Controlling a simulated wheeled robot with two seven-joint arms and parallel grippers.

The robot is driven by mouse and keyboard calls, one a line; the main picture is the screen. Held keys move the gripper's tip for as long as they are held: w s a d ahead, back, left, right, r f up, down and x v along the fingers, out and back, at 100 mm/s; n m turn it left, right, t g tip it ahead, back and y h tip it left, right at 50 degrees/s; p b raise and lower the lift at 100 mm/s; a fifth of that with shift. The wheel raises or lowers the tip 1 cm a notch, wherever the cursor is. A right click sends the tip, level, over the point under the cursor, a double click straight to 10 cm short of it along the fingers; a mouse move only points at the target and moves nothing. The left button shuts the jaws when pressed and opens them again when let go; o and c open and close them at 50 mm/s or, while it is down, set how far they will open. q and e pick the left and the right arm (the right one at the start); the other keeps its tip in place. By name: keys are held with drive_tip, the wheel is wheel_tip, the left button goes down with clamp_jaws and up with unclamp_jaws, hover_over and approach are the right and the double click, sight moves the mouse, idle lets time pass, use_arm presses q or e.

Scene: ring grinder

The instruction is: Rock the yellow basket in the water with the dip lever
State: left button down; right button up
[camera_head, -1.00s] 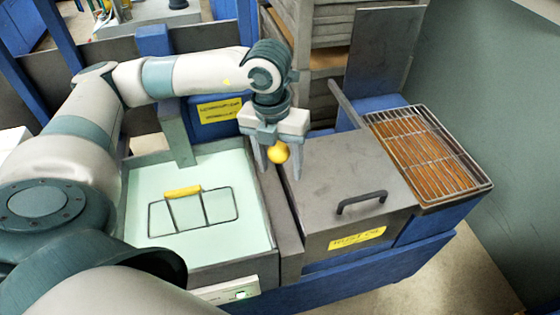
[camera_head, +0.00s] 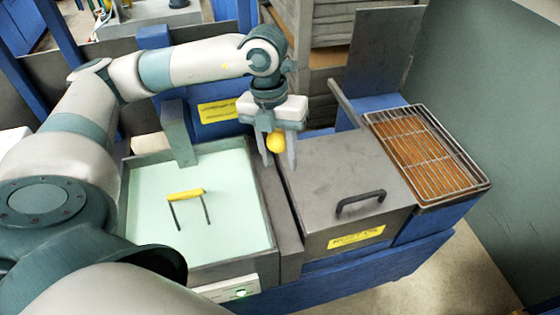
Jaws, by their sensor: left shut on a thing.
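The basket shows in the head view as a yellow handle (camera_head: 186,195) with two thin dark uprights going down into pale green water (camera_head: 235,180). The rest of the basket is hidden under the water. My left gripper (camera_head: 278,154) is shut on the yellow ball knob (camera_head: 276,141) of the dip lever, at the right side of the water tank. The lever's shaft is mostly hidden by the gripper. My right gripper is not in view.
A grey lidded box (camera_head: 345,180) with a black handle stands right of the tank. Beyond it is a wire rack (camera_head: 428,155) over a brown surface. A grey post (camera_head: 178,135) rises at the tank's back edge.

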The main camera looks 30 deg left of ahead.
use_arm(q)
drive_tip(key=r, duration=0.2)
drive_tip(key=w+a+r+g+h+p, duration=0.1)
drive_tip(key=r, duration=0.2)
drive_tip(key=w+a+r+g+h+p, duration=0.1)
drive_tip(key=r, duration=0.2)
drive_tip(key=shift+w+a+r, duration=0.15)
drive_tip(key=shift+a, duration=0.1)
drive_tip(key=shift+w+a+r+h, duration=0.15)
drive_tip(key=shift+r+h, duration=0.25)
drive_tip(key=shift+r, duration=0.1)
drive_tip(key=c, duration=1.2)
unclamp_jaws()
drive_tip(key=shift+o, duration=0.2)
drive_tip(key=shift+a, duration=0.1)
